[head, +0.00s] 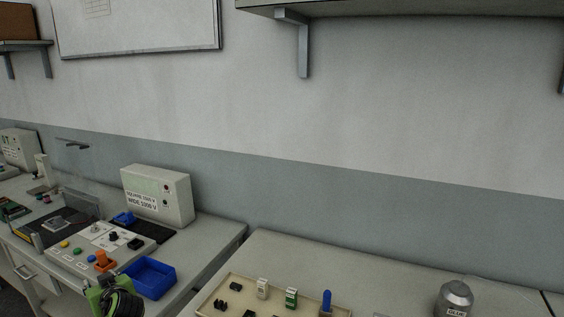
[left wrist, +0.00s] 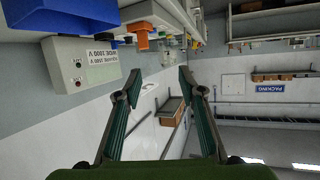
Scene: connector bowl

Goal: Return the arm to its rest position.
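My left gripper (left wrist: 160,82) shows in the left wrist view with its two dark green fingers apart. Nothing is between the fingers; behind them are the wall and shelving. In the head view a green and black part of my left arm shows at the bottom left, in front of the left bench; its fingertips cannot be made out there. A blue bin (head: 150,277) lies just beyond it, and it also shows at the upper left of the left wrist view (left wrist: 62,15). My right gripper is in neither view.
A grey-white test box (head: 157,195) stands at the back of the left bench, by a panel with coloured buttons (head: 85,255). A beige tray (head: 235,285) with several connectors and a metal canister (head: 455,298) are on the right bench. A shelf (head: 400,8) overhangs at upper right.

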